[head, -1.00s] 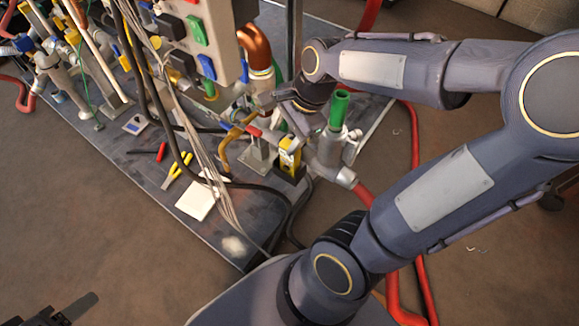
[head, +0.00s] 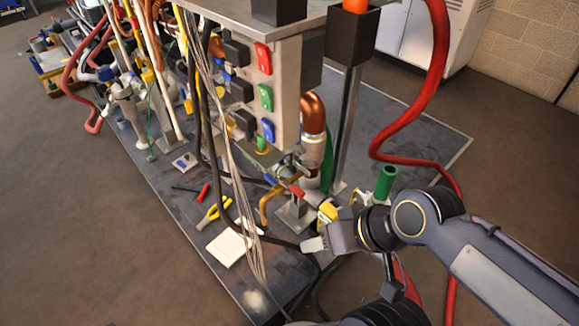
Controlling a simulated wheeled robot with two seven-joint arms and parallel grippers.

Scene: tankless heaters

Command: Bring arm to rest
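My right arm comes in from the lower right. Its gripper (head: 322,241) points left, just in front of a yellow device (head: 327,212) near the front right of the heater stand. A pale grey finger end shows, but whether the fingers are apart or together cannot be told from this angle. I see nothing clearly held in it. The gripper hides part of the yellow device. My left gripper is out of view.
The heater stand's dark base plate (head: 290,275) carries pipes, hanging cables and a switch box (head: 290,100). Yellow pliers (head: 213,212) and a white pad (head: 228,248) lie on it. A red hose (head: 400,125) curves at the right. The lower-left floor is clear.

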